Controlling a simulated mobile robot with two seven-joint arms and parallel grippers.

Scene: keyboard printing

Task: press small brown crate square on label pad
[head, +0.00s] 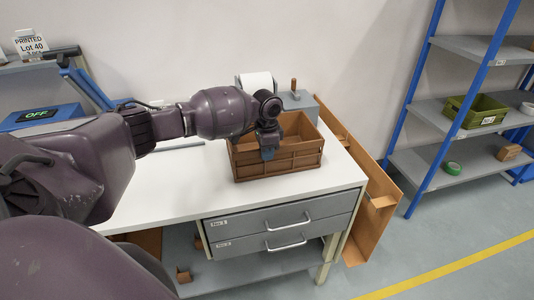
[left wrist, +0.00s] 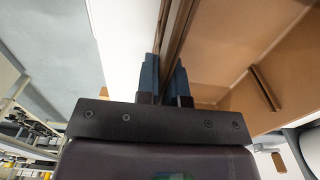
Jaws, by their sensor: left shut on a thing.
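The small brown crate (head: 300,163) stands upright on the right part of the white workbench, its open top facing up. My left gripper (head: 268,150) reaches down over the crate's near side and is shut on its wall. My right gripper is not in view.
A white roll (head: 257,84) and a grey box (head: 300,103) with a wooden handle stand behind the crate. The white bench top (head: 190,185) is clear left of it. Blue shelving (head: 440,115) stands farther right.

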